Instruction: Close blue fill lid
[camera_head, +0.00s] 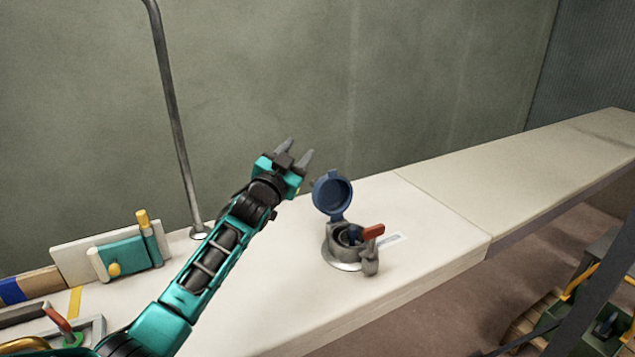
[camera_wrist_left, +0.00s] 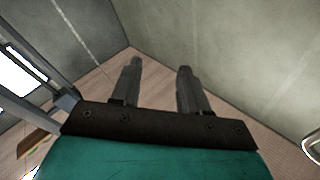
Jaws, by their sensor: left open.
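The blue fill lid (camera_head: 332,194) stands open and upright on its hinge, above a grey metal fill fitting (camera_head: 345,255) on the pale counter. A red-handled part (camera_head: 372,232) sits at the fitting's mouth. My left gripper (camera_head: 297,157) is open and empty. In the head view it appears up and to the left of the lid, apart from it. In the left wrist view its two fingers (camera_wrist_left: 156,85) are spread with nothing between them. The lid and fitting do not show in that view. My right gripper is not in view.
The pale counter (camera_head: 440,195) runs to the far right and is clear beyond the fitting. A metal pole (camera_head: 176,115) rises from it at the left. A teal block with yellow knobs (camera_head: 125,257) stands at the far left. A grey wall (camera_head: 330,80) lies behind.

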